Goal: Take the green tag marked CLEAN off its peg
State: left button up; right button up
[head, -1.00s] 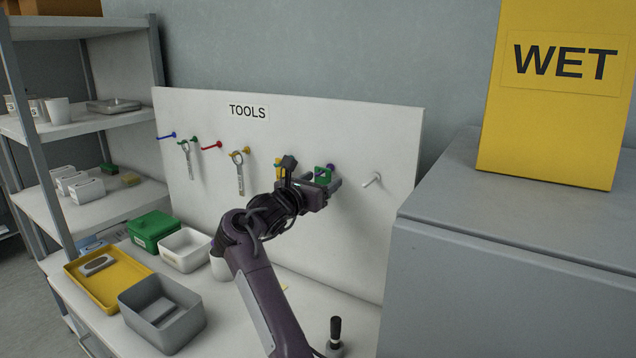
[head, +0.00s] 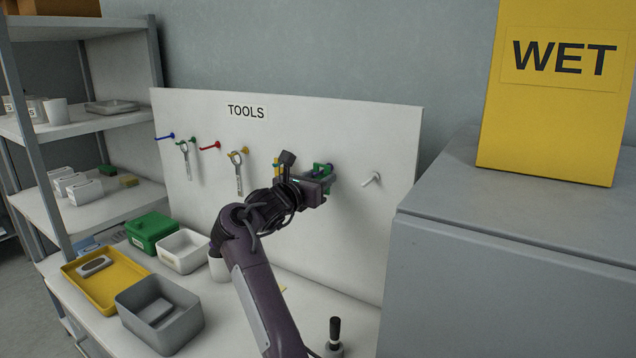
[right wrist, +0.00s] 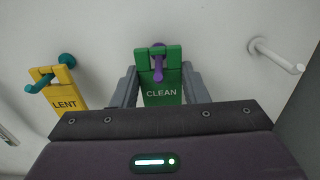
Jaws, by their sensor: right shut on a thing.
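The green tag marked CLEAN (right wrist: 161,95) hangs on a purple peg (right wrist: 158,62) in the right wrist view, the peg passing through the opening at its top. In the head view a bit of the green tag (head: 321,167) shows behind my gripper. My right gripper (right wrist: 160,94) has a finger on each side of the tag and is shut on it, close to the board. In the head view my right gripper (head: 328,180) hides most of the tag. My left gripper is not in view.
A yellow tag reading LENT (right wrist: 65,96) hangs on a teal peg just left. A bare white peg (right wrist: 276,55) is to the right. The white TOOLS board (head: 330,115) stands behind. A grey cabinet (head: 500,260) with a yellow WET box (head: 560,120) is at right.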

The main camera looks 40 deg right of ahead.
jog(key=shift+a, duration=0.15)
jog(key=b+v, duration=0.3)
jog(key=v, duration=0.5)
jog(key=shift+a+b, duration=0.35)
dwell(1.4)
jog(key=shift+s+d+r, duration=0.1)
jog(key=shift+s+r, duration=0.05)
